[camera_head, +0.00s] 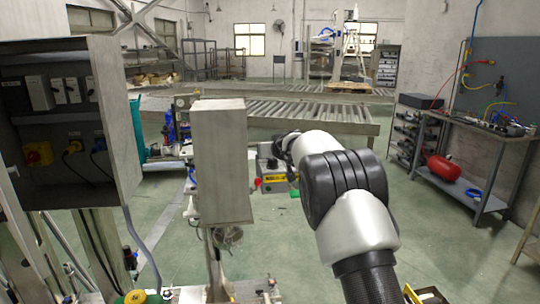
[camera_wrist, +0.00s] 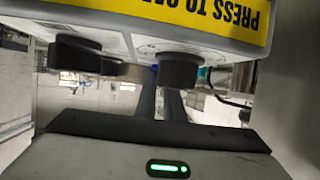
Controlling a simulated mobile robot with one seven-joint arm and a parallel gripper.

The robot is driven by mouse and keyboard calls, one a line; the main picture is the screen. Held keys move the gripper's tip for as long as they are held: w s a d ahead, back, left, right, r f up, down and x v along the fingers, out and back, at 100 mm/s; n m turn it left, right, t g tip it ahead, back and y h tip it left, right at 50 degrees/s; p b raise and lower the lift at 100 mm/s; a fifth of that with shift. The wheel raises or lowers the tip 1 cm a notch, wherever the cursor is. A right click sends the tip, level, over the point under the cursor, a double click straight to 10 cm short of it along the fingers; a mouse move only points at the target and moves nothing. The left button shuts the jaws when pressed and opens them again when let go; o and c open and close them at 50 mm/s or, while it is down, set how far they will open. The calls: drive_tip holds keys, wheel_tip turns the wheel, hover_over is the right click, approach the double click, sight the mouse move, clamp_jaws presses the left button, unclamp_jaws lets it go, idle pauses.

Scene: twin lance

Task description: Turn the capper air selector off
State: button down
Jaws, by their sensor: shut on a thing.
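A grey control box (camera_head: 272,168) with a yellow label stands beyond the tall grey cabinet in the head view. In the wrist view its yellow "PRESS TO CA…" label (camera_wrist: 185,14) appears upside down and cut off. Two black knobs show on its face: one at the left (camera_wrist: 75,52) and one near the middle (camera_wrist: 180,70). My gripper (camera_wrist: 162,92) has its two dark fingers close together, shut at the middle knob. The fingertips and the knob's pointer are partly hidden, and the knob's marks are too small to read. My arm partly covers the box in the head view.
A tall grey cabinet (camera_head: 220,160) stands close left of my arm. An open electrical cabinet (camera_head: 125,130) is at the far left. A roller conveyor (camera_head: 310,115) crosses behind. A workbench (camera_head: 480,135) with a red tank (camera_head: 444,168) stands right; the floor before it is clear.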

drive_tip(key=p, duration=0.2)
drive_tip(key=m+h+p, duration=0.1)
drive_tip(key=p, duration=0.1)
drive_tip(key=shift+a+r+h, duration=0.2)
drive_tip(key=shift+r+h, duration=0.1)
drive_tip(key=m+h+p, duration=0.1)
drive_tip(key=p, duration=0.2)
drive_tip(key=shift+f, duration=0.2)
drive_tip(key=shift+m, duration=0.3)
drive_tip(key=shift+d+f+h+p, duration=0.1)
drive_tip(key=shift+f+h+p, duration=0.15)
drive_tip(key=shift+h+p, duration=0.05)
drive_tip(key=c, duration=1.9)
unclamp_jaws()
drive_tip(key=shift+o, duration=0.2)
drive_tip(key=shift+r, duration=0.1)
wheel_tip(320, 180, up, 9)
drive_tip(key=p, duration=0.5)
drive_tip(key=shift+r, duration=0.45)
